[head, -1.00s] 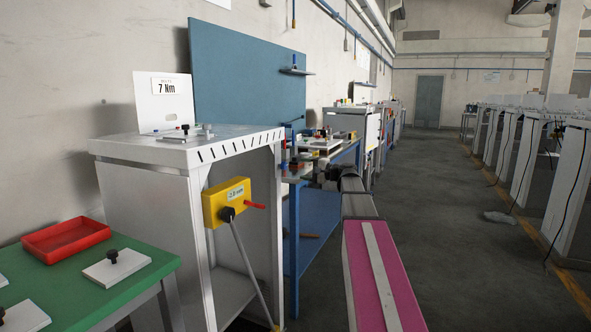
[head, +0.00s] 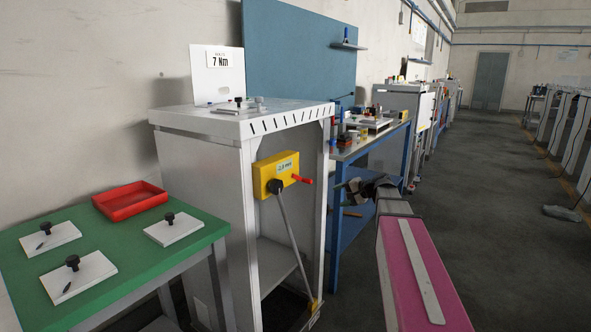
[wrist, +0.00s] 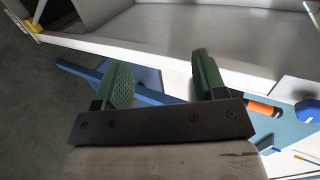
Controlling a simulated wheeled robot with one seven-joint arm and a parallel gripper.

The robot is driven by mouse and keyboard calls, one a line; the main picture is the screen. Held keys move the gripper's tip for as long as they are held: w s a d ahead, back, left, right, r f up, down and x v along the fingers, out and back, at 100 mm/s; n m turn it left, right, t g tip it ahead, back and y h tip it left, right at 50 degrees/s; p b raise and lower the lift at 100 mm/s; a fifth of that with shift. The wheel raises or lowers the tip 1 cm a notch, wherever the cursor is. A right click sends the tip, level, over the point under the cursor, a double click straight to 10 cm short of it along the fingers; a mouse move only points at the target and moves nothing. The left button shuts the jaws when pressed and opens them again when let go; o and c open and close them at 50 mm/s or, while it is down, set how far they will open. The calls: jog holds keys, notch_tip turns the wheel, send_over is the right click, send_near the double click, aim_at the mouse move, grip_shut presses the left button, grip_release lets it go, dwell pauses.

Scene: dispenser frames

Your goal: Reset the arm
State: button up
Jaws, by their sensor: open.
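My gripper shows in the wrist view (wrist: 160,80) with its two green ridged fingers apart and nothing between them. In the head view my gripper (head: 352,186) is small and dark, at the far end of my pink and grey arm, which reaches forward from the lower right. It is in front of the blue workbench (head: 337,222), to the right of the grey metal cabinet (head: 200,190). I cannot tell whether it touches anything.
A yellow box (head: 266,180) with a red handle and a long lever is on the cabinet. A green table (head: 105,225) at left holds a red tray (head: 130,201) and several white plates with black knobs.

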jog(key=s+a+f+n+g+h, duration=0.1)
jog(key=s+f+n+g+h, duration=0.5)
jog(key=s+f, duration=1.8)
jog(key=f+h, duration=0.1)
jog(key=h, duration=0.3)
jog(key=shift+s+a+f+g, duration=0.2)
jog(key=shift+a+f+g, duration=0.1)
jog(key=shift+a+g, duration=0.1)
